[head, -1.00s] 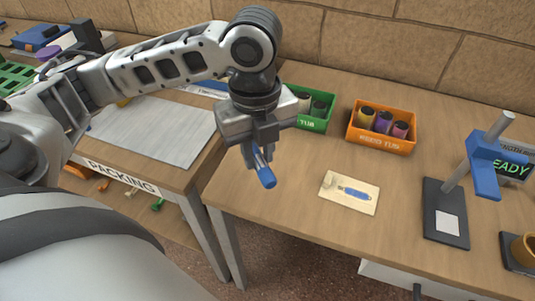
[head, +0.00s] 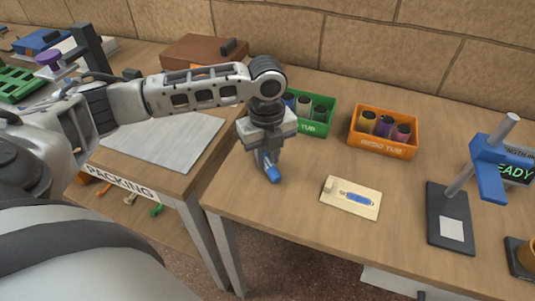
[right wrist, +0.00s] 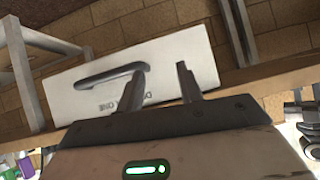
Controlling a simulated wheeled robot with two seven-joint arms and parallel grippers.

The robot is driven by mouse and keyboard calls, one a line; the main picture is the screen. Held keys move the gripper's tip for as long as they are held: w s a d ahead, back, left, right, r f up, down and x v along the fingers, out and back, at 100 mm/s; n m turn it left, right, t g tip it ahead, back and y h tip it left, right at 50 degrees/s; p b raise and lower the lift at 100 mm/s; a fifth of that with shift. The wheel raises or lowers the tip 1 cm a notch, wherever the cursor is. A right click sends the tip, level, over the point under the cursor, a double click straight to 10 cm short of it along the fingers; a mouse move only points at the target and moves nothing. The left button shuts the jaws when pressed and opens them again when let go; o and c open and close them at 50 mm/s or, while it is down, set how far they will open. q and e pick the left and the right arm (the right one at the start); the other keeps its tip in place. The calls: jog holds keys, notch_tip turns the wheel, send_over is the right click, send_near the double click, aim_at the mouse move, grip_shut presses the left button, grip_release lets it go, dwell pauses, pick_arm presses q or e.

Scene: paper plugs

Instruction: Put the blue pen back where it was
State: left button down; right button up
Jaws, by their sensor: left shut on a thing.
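My left gripper (head: 267,166) is shut on the blue pen (head: 273,175). It holds the pen above the left part of the right-hand table, with the blue end pointing down; the upper part of the pen is hidden by the jaws. A cream plate (head: 368,212) with a blue pen-like shape on it lies on the table to the right of the pen. My right gripper (right wrist: 161,84) shows only in the right wrist view, its two fingers apart with nothing between them, in front of a pale drawer front (right wrist: 195,60) with a dark handle.
A green tub (head: 313,129) and an orange redo tub (head: 382,147), both holding rolls, stand at the back. A blue stand (head: 487,170) and a ready display (head: 516,172) are at the right. The packing table (head: 165,140) is left, beyond a gap.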

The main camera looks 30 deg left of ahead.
aim_at(268, 159)
pick_arm(q)
jog(key=c, duration=1.3)
grip_release()
jog(key=shift+o, duration=0.2)
notch_tip(268, 159, up, 12)
jog(key=shift+p, duration=0.45)
